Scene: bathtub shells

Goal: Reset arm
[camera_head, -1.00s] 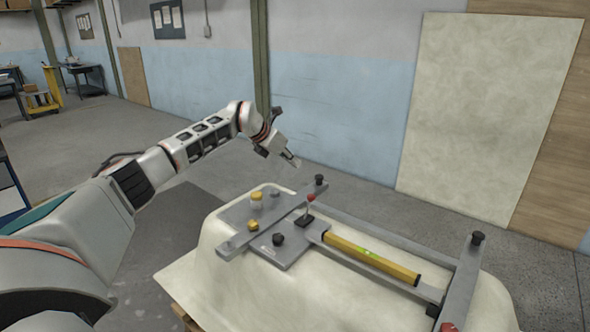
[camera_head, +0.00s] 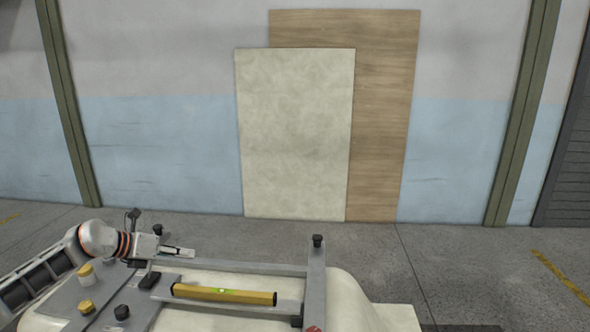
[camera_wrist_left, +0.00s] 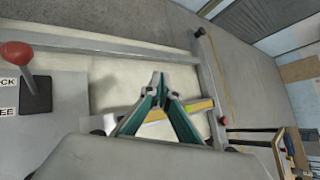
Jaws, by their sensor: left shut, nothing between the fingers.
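My left gripper (camera_head: 180,251) is shut and empty. In the head view it hangs over the far left part of the grey metal frame (camera_head: 316,275) on the cream bathtub shell (camera_head: 376,313). In the left wrist view its two fingers (camera_wrist_left: 160,82) meet at the tips over the shell. A yellow spirit level (camera_head: 225,294) lies on the frame, to the right of and nearer than the gripper. It also shows partly behind the fingers in the left wrist view (camera_wrist_left: 198,106). My right gripper is not in view.
A red-knobbed lever (camera_wrist_left: 17,55) stands on the frame's plate. Black knobs (camera_head: 317,241) and yellow knobs (camera_head: 86,306) stick up from the frame. A cream panel (camera_head: 295,135) and a wooden panel (camera_head: 386,120) lean on the wall. The floor between shell and wall is clear.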

